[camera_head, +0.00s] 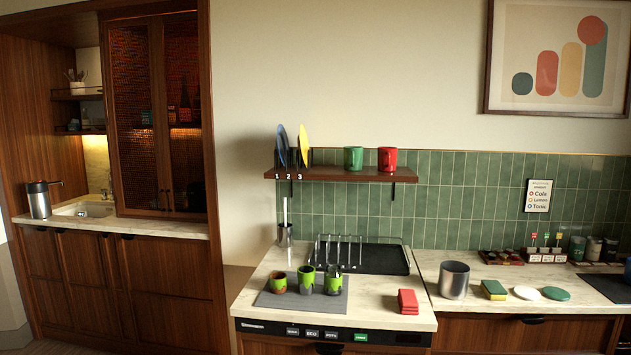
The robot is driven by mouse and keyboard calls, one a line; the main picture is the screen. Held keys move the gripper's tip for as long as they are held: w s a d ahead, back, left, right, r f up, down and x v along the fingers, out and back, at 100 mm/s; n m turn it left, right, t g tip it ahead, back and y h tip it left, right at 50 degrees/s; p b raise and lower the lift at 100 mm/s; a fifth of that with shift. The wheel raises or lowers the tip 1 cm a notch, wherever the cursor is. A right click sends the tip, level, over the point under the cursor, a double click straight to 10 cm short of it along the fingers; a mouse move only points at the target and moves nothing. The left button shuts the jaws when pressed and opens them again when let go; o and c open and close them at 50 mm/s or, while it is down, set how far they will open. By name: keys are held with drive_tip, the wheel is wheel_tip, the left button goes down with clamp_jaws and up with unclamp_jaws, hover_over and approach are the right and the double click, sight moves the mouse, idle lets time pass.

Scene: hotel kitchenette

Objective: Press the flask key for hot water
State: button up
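A silver flask (39,200) with a dark top stands upright on the counter at the far left, beside the sink. A thin dark part sticks out from its top to the right. The key on the flask is too small to make out. My gripper is not in view, and nothing touches the flask.
A steel pot (454,280) stands farther right.

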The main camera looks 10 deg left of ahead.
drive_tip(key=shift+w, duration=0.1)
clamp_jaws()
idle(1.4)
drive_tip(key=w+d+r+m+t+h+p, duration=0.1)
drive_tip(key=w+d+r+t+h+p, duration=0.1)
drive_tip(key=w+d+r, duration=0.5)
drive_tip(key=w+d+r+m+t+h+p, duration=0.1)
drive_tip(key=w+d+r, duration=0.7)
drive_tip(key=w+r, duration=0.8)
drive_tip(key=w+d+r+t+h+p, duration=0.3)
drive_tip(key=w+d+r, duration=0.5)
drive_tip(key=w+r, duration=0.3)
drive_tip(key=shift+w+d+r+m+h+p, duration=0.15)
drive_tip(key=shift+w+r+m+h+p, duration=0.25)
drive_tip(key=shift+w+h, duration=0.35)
